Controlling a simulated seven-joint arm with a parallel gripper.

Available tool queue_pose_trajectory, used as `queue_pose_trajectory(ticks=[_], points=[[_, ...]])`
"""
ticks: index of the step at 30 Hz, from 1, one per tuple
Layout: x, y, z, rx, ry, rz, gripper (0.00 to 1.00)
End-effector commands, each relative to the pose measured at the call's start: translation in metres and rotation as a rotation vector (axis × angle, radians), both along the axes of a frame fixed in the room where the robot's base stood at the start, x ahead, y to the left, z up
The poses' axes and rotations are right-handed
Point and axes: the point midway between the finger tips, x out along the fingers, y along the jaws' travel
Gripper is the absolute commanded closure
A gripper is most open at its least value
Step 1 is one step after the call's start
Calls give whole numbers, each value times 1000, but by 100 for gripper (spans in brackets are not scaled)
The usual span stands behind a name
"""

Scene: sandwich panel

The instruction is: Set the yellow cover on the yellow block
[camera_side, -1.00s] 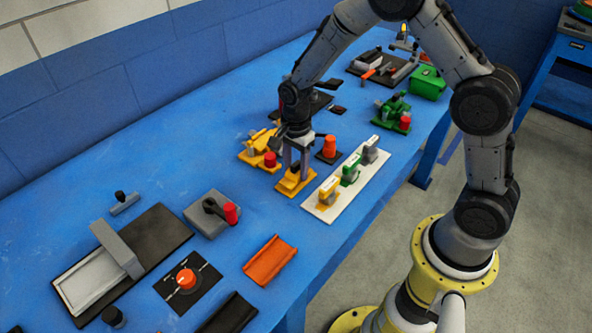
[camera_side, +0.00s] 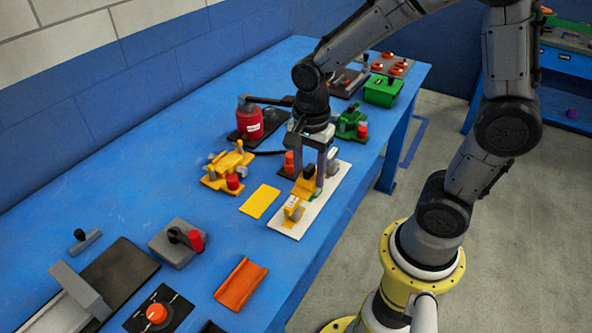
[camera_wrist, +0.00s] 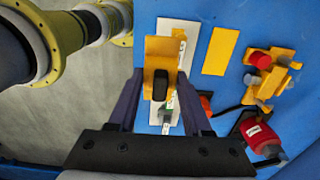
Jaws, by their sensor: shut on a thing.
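My gripper (camera_side: 308,183) is shut on the yellow cover (camera_side: 302,188) and holds it over the white panel (camera_side: 280,228). In the wrist view the cover (camera_wrist: 160,48) sits between the two fingers, with a dark knob on its near side. The yellow block (camera_side: 293,211) stands on the front end of the panel, just in front of and below the cover in the side view. I cannot tell the exact gap between cover and panel.
A flat yellow plate (camera_side: 260,201) lies bare left of the panel. A yellow fixture with a red knob (camera_side: 228,170) and a red container (camera_side: 249,122) stand farther left and back. An orange channel (camera_side: 241,284) lies in front. Blue tabletop is clear between them.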

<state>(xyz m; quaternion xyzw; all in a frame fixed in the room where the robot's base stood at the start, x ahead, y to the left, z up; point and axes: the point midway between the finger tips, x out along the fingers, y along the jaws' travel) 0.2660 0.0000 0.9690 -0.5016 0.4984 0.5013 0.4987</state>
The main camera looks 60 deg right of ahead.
Motion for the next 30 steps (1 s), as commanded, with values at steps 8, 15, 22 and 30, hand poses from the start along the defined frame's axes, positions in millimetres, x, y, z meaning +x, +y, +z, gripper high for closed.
queue_pose_trajectory(ticks=[8,15,22,30], points=[[56,-2,40,0,-3,26,100],[142,-10,64,0,-1,33,100],[212,-22,64,0,2,29,100],[274,-39,38,0,3,12,100]])
